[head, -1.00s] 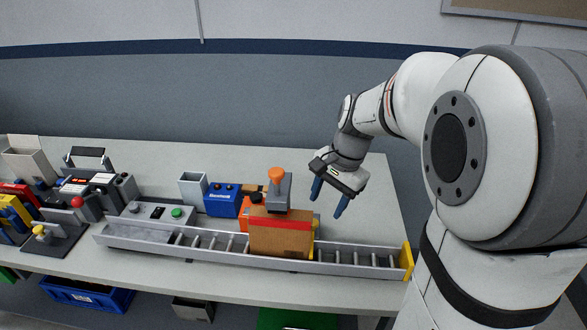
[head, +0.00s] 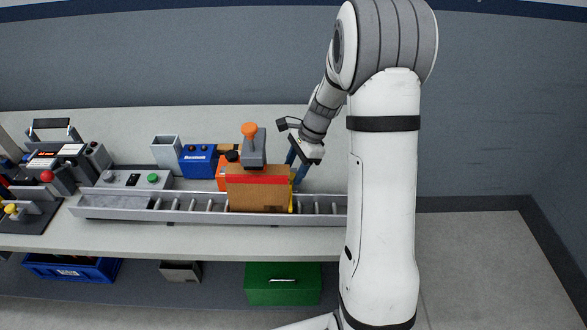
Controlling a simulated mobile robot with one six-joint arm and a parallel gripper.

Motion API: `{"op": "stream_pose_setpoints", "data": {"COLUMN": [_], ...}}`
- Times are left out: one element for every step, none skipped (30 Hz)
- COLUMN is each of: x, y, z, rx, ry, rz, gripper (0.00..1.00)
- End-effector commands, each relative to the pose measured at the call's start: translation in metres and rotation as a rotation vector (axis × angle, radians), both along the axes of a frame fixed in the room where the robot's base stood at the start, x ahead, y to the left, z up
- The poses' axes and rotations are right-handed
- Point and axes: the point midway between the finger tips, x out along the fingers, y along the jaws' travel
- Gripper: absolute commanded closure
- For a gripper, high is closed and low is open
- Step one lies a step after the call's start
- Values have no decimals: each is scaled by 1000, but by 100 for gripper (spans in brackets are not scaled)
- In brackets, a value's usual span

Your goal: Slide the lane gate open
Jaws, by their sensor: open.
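A roller lane (head: 190,207) runs along the front of the table. A brown box with a red top band (head: 258,190) stands on it. A yellow upright part (head: 292,198) shows at the box's right edge and may be the lane gate; most of it is hidden. Behind the box stands a grey block with an orange knob (head: 250,131). My gripper (head: 296,164) is open and empty, its blue fingers pointing down just behind and right of the box. I cannot tell whether it touches anything. My arm hides the lane's right end.
Under the table are a green case (head: 283,284) and a blue crate (head: 70,269). Floor at the right is clear.

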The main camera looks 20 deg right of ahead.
Motion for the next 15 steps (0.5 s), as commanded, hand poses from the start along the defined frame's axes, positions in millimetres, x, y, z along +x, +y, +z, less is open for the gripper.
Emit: {"op": "stream_pose_setpoints", "data": {"x": [-1, -1, -1, -1, -1, -1, -1, -1, -1, -1, -1, -1, -1, -1, -1], "y": [2, 3, 3, 4, 4, 4, 4, 4, 4, 4, 4, 4, 4, 4, 4], "z": [-4, -6, -8, -9, -9, -10, -10, -10, -10, -10, -10, -10, -10, -10, -10], "rx": [1, 1, 0, 0, 0, 0, 0, 0, 0, 0, 0, 0, 0, 0, 0], "ry": [3, 2, 1, 0, 0, -1, -1, -1, -1, -1, -1, -1, -1, -1, -1], "rz": [0, 0, -1, -1, 0, 0, 0, 0, 0, 0, 0, 0, 1, 1, 1], "gripper": [50, 50, 50, 50, 50, 50, 50, 50, 50, 50, 50, 51, 53, 55, 59]}}
